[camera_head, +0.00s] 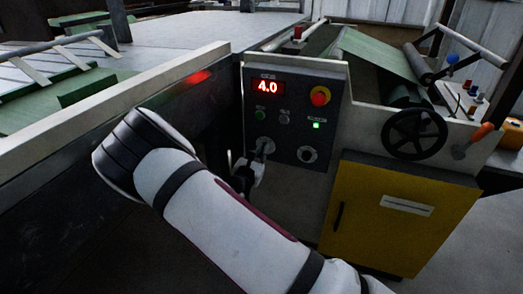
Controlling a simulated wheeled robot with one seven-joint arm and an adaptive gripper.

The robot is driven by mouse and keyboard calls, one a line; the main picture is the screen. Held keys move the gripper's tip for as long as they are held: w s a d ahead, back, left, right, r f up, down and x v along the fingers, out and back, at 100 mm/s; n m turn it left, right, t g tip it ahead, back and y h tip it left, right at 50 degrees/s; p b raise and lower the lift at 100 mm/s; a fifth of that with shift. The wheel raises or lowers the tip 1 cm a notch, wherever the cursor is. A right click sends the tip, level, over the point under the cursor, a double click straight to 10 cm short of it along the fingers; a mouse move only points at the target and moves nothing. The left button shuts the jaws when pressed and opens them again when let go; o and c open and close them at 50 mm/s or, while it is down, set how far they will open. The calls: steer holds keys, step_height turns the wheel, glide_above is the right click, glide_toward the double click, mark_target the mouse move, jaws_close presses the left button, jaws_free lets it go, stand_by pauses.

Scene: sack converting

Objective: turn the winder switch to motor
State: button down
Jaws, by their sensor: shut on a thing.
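A dark control panel (296,112) faces me on the machine's front.
A yellow cabinet (388,216) is right of the panel. Above it are a black handwheel (415,133) and an orange-handled lever (481,132). A pale machine rail (120,108) runs along the left, close to my arm. Green sheeting (375,50) runs over the rollers behind.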

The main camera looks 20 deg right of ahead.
steer(key=shift+m+p, duration=0.65)
steer(key=shift+m, duration=2.75)
steer(key=shift+f, duration=0.1)
steer(key=c, duration=1.7)
jaws_free()
steer(key=shift+s, duration=0.1)
steer(key=v, duration=1.2)
steer(key=shift+d, duration=0.1)
